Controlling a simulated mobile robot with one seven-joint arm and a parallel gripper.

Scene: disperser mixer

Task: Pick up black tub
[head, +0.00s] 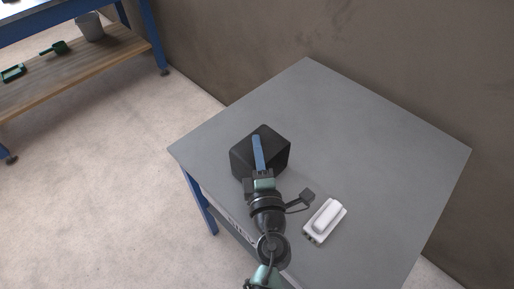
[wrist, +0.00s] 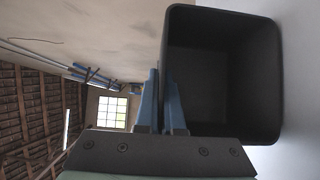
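The black tub (head: 277,157) is on or just above the grey table, near its left edge; I cannot tell whether it touches the surface. In the wrist view the tub (wrist: 225,75) shows its open mouth and dark, empty-looking inside. My gripper (head: 257,140) reaches it from the front in the head view. In the wrist view the two blue fingers of my gripper (wrist: 162,75) are close together, one on each side of the tub's left wall, with the right finger inside. They look closed on that wall.
A white object (head: 325,219) lies on the grey table (head: 370,140) to the right of my arm. The table's back and right are clear. A blue-framed bench (head: 100,68) with a grey bucket (head: 90,27) and a green scoop (head: 60,47) stands at upper left. A wall runs behind.

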